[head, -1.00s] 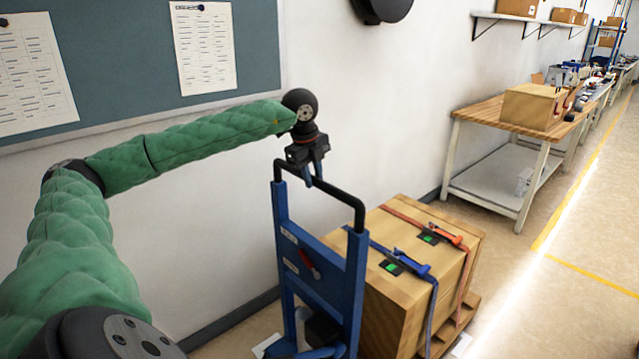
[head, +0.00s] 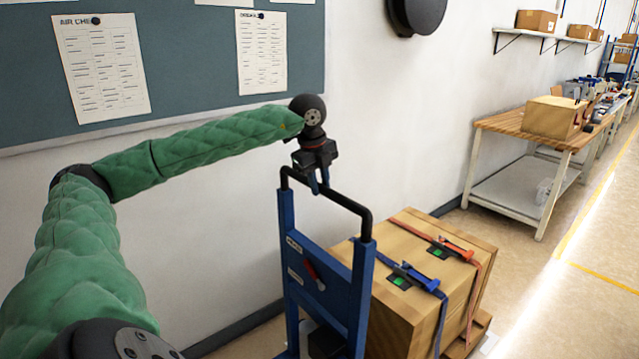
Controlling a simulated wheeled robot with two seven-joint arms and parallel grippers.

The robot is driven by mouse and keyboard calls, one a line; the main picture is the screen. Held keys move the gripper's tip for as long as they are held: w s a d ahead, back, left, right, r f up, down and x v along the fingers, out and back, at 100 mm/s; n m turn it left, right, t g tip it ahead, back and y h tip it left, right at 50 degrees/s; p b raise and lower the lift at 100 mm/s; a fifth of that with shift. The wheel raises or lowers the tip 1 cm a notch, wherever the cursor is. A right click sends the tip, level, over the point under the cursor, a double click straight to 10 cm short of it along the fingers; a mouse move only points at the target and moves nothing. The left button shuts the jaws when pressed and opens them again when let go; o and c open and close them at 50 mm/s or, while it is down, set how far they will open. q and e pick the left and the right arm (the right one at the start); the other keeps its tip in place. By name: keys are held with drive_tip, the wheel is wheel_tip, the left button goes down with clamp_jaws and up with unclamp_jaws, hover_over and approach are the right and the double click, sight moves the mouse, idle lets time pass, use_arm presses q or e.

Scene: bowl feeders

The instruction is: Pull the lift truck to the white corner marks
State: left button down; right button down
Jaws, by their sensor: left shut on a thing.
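The lift truck (head: 364,292) has a blue upright frame with a black loop handle and a red lever, and stands in the lower middle of the head view. My left gripper (head: 318,188) is shut on the handle's top bar from above. A wooden crate (head: 452,254) with an orange strap and a blue strap sits just beyond the truck's frame, on a pallet (head: 480,332). The truck's forks and wheels are hidden or cut off. The white corner marks cannot be clearly made out. My right gripper is out of view.
A wall with a notice board (head: 200,60) runs close along the left. A wooden-topped workbench (head: 510,122) with a cardboard box (head: 552,117) stands beyond the crate. Open floor with yellow lines (head: 604,279) lies to the right.

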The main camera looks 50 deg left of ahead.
use_arm(q)
drive_tip(key=shift+w+r, duration=0.1)
drive_tip(key=shift+w, duration=0.15)
drive_tip(key=c, duration=1.3)
unclamp_jaws()
drive_tip(key=shift+c, duration=0.2)
drive_tip(key=shift+o, duration=0.5)
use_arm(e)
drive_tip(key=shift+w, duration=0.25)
use_arm(q)
drive_tip(key=r, duration=0.3)
drive_tip(key=s+r, duration=0.1)
drive_tip(key=r, duration=0.2)
drive_tip(key=shift+s+r, duration=0.1)
drive_tip(key=shift+r, duration=0.05)
drive_tip(key=shift+s+a+r, duration=0.1)
drive_tip(key=shift+s+r, duration=0.1)
drive_tip(key=shift+r, duration=0.45)
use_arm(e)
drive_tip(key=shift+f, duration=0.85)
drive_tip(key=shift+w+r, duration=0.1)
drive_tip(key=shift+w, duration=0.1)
